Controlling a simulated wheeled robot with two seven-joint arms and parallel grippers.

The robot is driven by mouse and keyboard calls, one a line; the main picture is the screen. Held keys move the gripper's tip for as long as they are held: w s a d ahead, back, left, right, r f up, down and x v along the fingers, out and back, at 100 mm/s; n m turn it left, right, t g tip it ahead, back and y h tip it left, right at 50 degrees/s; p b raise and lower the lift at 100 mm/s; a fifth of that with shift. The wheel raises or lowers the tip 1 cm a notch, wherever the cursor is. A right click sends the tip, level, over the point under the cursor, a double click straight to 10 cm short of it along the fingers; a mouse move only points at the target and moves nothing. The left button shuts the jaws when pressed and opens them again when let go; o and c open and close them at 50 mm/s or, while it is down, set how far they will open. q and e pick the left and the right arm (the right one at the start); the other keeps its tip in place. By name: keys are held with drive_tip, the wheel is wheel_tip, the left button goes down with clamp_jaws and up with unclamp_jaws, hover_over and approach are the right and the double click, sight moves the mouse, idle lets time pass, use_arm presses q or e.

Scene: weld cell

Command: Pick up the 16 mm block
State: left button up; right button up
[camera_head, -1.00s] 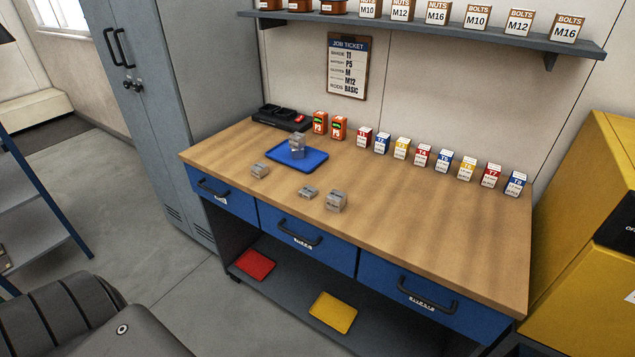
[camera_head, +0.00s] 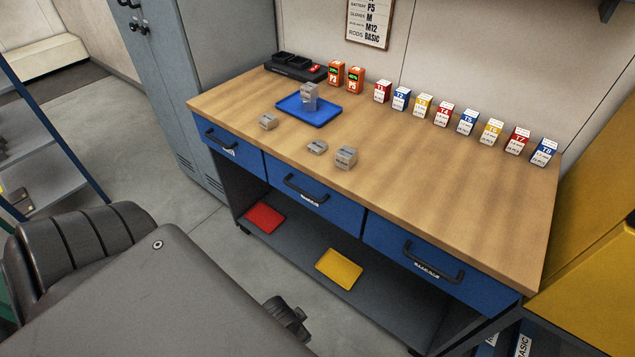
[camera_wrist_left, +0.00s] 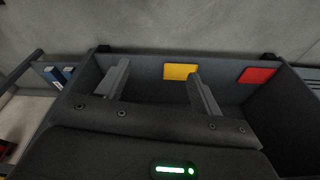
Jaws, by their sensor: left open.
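Small grey metal blocks sit on the wooden bench top in the head view. One block (camera_head: 268,122) is left of centre, a small one (camera_head: 317,147) lies near the middle, and a larger one (camera_head: 346,157) is right of it. Another grey piece (camera_head: 310,96) stands on the blue tray (camera_head: 293,112), and may be more than one block. Their markings are too small to read, so I cannot tell which is 16 mm. My left gripper (camera_wrist_left: 158,70) is open and empty in the left wrist view, with no block between its fingers. My right gripper is not seen.
The right bench top is clear. Drawer handles (camera_head: 306,190) stick out in front.

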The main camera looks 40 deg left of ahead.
use_arm(q)
wheel_tip(320, 180, up, 11)
drive_tip(key=w+a+t, duration=0.1)
drive_tip(key=w+a, duration=0.1)
drive_tip(key=w, duration=0.1)
drive_tip(key=n+t, duration=0.1)
drive_tip(key=t, duration=0.9)
approach(316, 146)
drive_tip(key=shift+w+a+f+h+b, duration=0.15)
drive_tip(key=shift+w+f+b, duration=0.2)
drive_tip(key=shift+w, duration=0.25)
drive_tip(key=shift+w+a+f+h+b, duration=0.15)
drive_tip(key=shift+w+f+b, duration=0.2)
drive_tip(key=shift+w, duration=0.2)
drive_tip(key=shift+x, duration=2.75)
drive_tip(key=shift+d+r, duration=0.1)
drive_tip(key=shift+r, duration=0.1)
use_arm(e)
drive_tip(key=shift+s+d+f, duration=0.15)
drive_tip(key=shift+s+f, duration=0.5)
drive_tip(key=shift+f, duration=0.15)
use_arm(q)
drive_tip(key=c, duration=1.1)
drive_tip(key=shift+r, duration=0.1)
